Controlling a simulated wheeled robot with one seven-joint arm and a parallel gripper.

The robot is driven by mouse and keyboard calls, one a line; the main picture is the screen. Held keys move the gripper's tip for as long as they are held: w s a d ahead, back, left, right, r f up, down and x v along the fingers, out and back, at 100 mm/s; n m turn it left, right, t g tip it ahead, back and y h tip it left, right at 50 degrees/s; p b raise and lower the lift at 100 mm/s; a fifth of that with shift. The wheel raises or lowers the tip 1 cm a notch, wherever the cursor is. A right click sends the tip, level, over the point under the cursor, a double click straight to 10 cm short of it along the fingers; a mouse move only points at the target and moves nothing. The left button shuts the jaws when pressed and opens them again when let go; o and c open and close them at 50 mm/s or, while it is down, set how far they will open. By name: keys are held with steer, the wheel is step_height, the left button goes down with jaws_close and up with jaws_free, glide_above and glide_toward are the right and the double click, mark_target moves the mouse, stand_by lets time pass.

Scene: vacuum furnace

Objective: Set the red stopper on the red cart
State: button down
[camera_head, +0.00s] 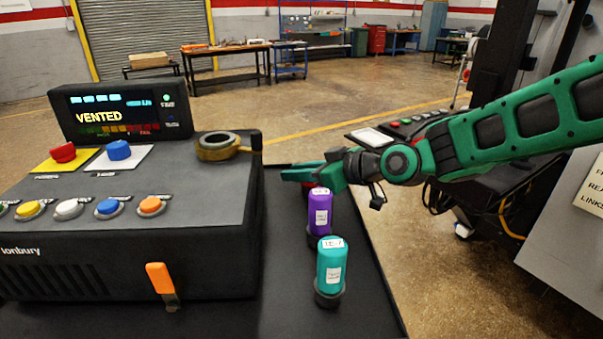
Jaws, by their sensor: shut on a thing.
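My gripper (304,174) is in the middle of the view, over the far end of the dark bench top and just behind the purple stopper. It is shut on a red thing, taken to be the red stopper (310,186). Only a sliver of this red shows below the fingers; the rest is hidden by the gripper and the purple stopper. I cannot tell whether it is lifted or still touches the bench. A red cabinet (376,39) stands far off by the back wall; I cannot tell whether it is the red cart.
The purple stopper (320,212) and teal stopper (330,268) stand upright in a row with the gripper. A button console (130,230) with a "VENTED" display (121,110) and a tape roll (218,146) is left. A black unit (500,185) stands right. Open floor lies behind.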

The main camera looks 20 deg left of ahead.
steer(key=c, duration=1.6)
jaws_free()
steer(key=v, duration=1.2)
steer(key=shift+d, duration=0.1)
steer(key=d+f+m+h, duration=0.3)
steer(key=d, duration=0.7)
steer(key=s+d+f+m+h, duration=0.1)
steer(key=d+f+m+h, duration=0.2)
steer(key=d, duration=0.8)
steer(key=d+f+m+h, duration=0.3)
steer(key=d, duration=0.7)
steer(key=s+d+f+m+g+h, duration=0.1)
steer(key=s+d+m, duration=0.3)
steer(key=s+d, duration=0.2)
steer(key=s+d+f+m+g+h, duration=0.1)
steer(key=s+d+m+g, duration=0.1)
steer(key=s+d+m, duration=0.2)
steer(key=s+d+f+m+g+h, duration=0.1)
steer(key=s+d+m, duration=0.2)
steer(key=s+d, duration=0.7)
steer(key=shift+s+m+g+h, duration=0.3)
steer(key=shift+s+m, duration=0.1)
steer(key=shift+s, duration=1.8)
